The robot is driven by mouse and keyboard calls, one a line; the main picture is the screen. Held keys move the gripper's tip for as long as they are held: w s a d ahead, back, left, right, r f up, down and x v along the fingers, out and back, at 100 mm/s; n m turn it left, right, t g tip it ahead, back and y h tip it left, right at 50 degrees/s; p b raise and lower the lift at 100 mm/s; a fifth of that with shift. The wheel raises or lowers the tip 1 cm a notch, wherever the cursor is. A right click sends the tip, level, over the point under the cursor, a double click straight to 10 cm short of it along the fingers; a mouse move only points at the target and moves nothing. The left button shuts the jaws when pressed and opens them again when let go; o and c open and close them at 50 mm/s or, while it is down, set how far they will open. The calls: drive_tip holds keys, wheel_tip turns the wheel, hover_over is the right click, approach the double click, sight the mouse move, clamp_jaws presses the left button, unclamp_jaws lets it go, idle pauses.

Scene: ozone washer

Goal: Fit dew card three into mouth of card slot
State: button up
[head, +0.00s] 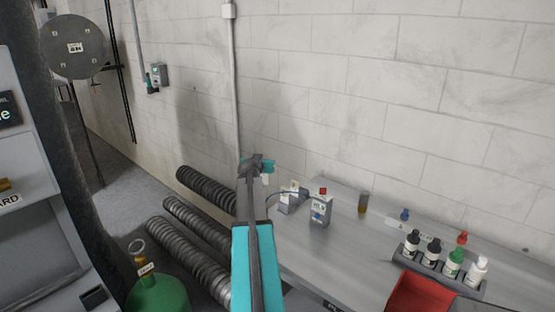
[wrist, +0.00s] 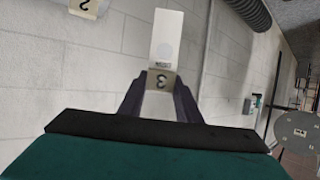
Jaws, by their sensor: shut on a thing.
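Dew card three (wrist: 167,38) is a white card with a faint round spot and a beige tab marked 3. In the wrist view it stands out from between the fingertips of my gripper (wrist: 160,92), which is shut on its tab end. In the head view my gripper (head: 260,164) is raised in front of the wall, beyond the left end of the bench; only a small pale bit of the card shows there. A cabinet (head: 40,165) at the left edge has a label ending in "ARD" and a brass-coloured piece (head: 5,184). The mouth of the card slot is not clearly visible.
Ribbed hoses (head: 185,250) and a green tank (head: 158,294) lie between cabinet and bench. A tab marked 2 (wrist: 84,6) shows in the wrist view.

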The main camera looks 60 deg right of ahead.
drive_tip(key=w+a+r+n+t+y, duration=0.3)
drive_tip(key=w+a+r+n+y, duration=0.1)
drive_tip(key=a, duration=0.4)
drive_tip(key=w+a+r+n+t+y, duration=0.3)
drive_tip(key=w+a+r+n+y, duration=0.1)
drive_tip(key=a, duration=0.5)
drive_tip(key=w+a+r+n+t+y, duration=0.3)
drive_tip(key=w+a+r+n+y, duration=0.1)
drive_tip(key=w+a, duration=0.4)
drive_tip(key=shift+a+r+n+p, duration=0.15)
drive_tip(key=shift+r+n+p, duration=0.3)
drive_tip(key=shift+n, duration=0.35)
